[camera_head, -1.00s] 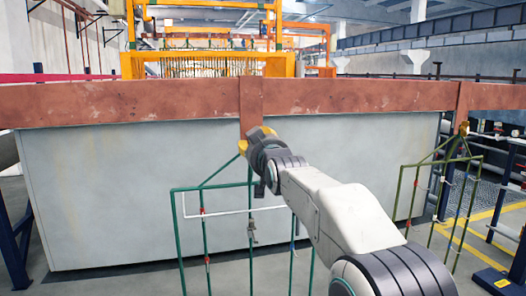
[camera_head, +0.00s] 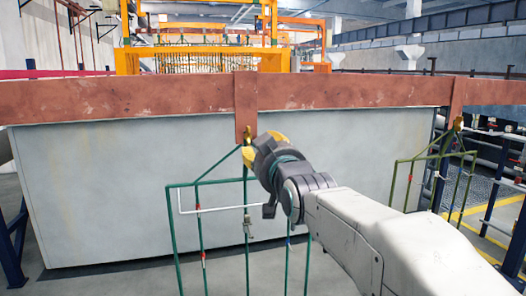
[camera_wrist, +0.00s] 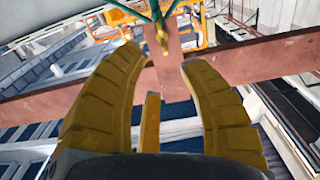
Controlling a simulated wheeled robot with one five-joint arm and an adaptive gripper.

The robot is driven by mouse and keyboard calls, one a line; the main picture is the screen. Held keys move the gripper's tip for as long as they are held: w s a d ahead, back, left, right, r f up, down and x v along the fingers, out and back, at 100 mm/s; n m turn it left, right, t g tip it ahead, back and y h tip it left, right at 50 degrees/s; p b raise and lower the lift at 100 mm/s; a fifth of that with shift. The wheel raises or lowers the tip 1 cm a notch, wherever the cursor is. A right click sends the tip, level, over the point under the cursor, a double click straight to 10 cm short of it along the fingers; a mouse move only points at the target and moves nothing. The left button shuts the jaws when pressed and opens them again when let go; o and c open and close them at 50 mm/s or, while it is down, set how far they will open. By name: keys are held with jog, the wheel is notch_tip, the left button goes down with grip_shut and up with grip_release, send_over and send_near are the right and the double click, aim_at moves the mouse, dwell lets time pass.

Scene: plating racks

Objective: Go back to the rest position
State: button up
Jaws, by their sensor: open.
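My gripper (camera_head: 262,138) is in the middle of the head view, in front of the red-brown beam. Its yellow fingers show spread apart with nothing between them in the wrist view (camera_wrist: 160,75). A green rack (camera_head: 171,225) hangs by a yellow hook (camera_head: 247,135) from a tab of the beam, just left of my gripper. The top of the rack and its hook (camera_wrist: 161,37) show beyond my fingertips in the wrist view, apart from them. My wrist hides part of the rack's right side in the head view.
The red-brown beam (camera_head: 350,92) runs across the whole view before a large grey panel (camera_head: 110,190). A second green rack (camera_head: 394,185) hangs at the right. Orange frames (camera_head: 200,52) stand behind. Bare floor shows at the lower left.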

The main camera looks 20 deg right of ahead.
dwell(0.3)
jog(key=s+r+g+p, duration=0.3)
jog(key=s+g+p, duration=0.4)
jog(key=s+p, duration=0.9)
jog(key=s+r+g+p, duration=0.3)
jog(key=s+g+p, duration=0.4)
jog(key=s+p, duration=0.9)
jog(key=shift+s+r+g+p, duration=0.2)
jog(key=shift+s+g+p, duration=0.1)
jog(key=shift+p, duration=3)
jog(key=shift+a, duration=0.1)
jog(key=shift+c, duration=0.2)
